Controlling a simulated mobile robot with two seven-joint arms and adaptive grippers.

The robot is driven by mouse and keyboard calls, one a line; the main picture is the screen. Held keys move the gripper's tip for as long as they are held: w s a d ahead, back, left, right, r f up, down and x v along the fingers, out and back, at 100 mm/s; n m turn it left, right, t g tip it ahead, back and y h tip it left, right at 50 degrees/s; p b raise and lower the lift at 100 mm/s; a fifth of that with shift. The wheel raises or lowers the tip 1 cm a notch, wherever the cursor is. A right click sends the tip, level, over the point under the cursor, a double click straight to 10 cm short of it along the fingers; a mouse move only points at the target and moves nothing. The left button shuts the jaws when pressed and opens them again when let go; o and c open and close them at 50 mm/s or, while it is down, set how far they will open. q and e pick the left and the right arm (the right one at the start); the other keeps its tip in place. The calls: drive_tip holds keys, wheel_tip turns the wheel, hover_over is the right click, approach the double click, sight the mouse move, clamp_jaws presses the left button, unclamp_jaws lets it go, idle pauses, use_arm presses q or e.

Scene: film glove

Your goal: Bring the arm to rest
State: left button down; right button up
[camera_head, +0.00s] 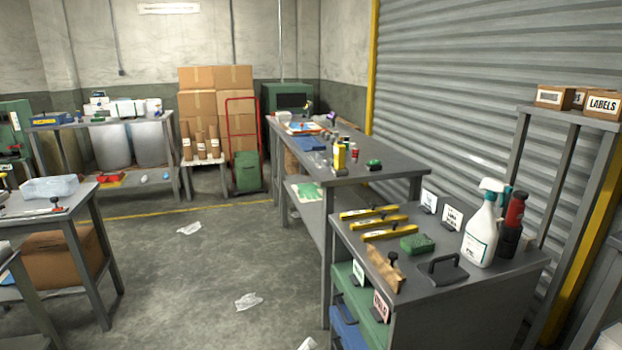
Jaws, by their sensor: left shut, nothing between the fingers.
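Neither of my arms can be made out in the head view, and no gripper or fingertips show. The task names no other object.
A grey workbench (460,290) at right holds a spray bottle (481,232), yellow tools (390,221) and a green sponge (418,243). A longer bench (385,163) stands behind it. A table (70,205) is at left. Clear film scraps (248,301) lie on open floor (190,290).

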use_arm(q)
drive_tip(key=s+a+f+m+g+y, duration=0.35)
drive_tip(key=s+a+f+m, duration=0.2)
drive_tip(key=s+a, duration=0.25)
drive_tip(key=s+a+f+m+g+y, duration=0.1)
drive_tip(key=s+a+m+g+y, duration=0.3)
drive_tip(key=s+a, duration=0.8)
drive_tip(key=s+a+f+m+g+y, duration=0.1)
drive_tip(key=s+a+m+y, duration=0.2)
drive_tip(key=s+a+y, duration=0.85)
drive_tip(key=w+d+f+n+t+h+b, duration=0.1)
drive_tip(key=w+d+f+t+h+b, duration=0.15)
drive_tip(key=d+f+h+b, duration=0.45)
drive_tip(key=w+d+f+n+t+h+b, duration=0.1)
drive_tip(key=w+d+f+n+h+b, duration=0.2)
drive_tip(key=d+f+h, duration=0.4)
use_arm(e)
wheel_tip(320, 180, down, 4)
drive_tip(key=a, duration=0.1)
use_arm(q)
wheel_tip(320, 180, up, 6)
drive_tip(key=a+y+p, duration=0.1)
drive_tip(key=y+p, duration=0.1)
drive_tip(key=p, duration=1.2)
drive_tip(key=shift+w+a+t, duration=0.2)
drive_tip(key=shift+a+t, duration=0.1)
drive_tip(key=shift+t, duration=0.1)
use_arm(e)
wheel_tip(320, 180, up, 7)
drive_tip(key=shift+s, duration=0.15)
